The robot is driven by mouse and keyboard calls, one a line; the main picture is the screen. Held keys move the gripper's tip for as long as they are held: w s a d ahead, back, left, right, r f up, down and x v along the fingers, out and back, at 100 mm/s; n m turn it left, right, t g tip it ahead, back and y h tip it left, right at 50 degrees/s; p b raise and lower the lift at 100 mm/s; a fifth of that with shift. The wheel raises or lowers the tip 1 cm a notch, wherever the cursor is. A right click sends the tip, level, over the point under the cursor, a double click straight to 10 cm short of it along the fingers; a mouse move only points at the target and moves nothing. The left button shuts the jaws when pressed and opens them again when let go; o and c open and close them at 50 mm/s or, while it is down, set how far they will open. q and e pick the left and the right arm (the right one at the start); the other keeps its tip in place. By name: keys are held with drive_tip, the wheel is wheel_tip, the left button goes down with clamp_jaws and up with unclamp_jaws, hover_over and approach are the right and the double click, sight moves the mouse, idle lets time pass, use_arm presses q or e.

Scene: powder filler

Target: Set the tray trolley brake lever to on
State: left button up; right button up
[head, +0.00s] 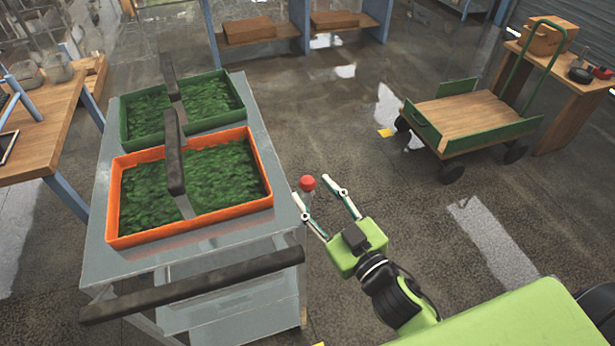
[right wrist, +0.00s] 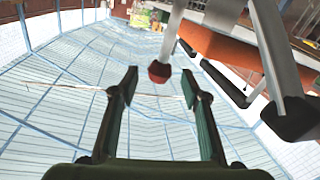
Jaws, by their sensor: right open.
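The tray trolley (head: 258,95) is a grey metal cart on the left of the head view. Its brake lever has a red knob (head: 307,183) at the trolley's right side. In the right wrist view the red knob (right wrist: 159,73) sits at the end of a grey rod (right wrist: 173,32). My right gripper (head: 310,187) is open, with its fingertips either side of the knob in the picture. In the wrist view the knob lies between or just past the tips (right wrist: 157,78); contact cannot be told. My left gripper is not in view.
An orange tray (head: 112,238) and a green tray (head: 124,142), both with green contents, stand on the trolley. A dark push handle (head: 195,286) crosses its near end. A green-sided flat cart (head: 470,118) stands at the right. The floor between is clear.

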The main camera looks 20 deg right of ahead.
sight(312, 190)
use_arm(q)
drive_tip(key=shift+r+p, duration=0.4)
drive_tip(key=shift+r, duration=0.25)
use_arm(e)
drive_tip(key=shift+x, duration=1.9)
drive_tip(key=shift+c, duration=0.4)
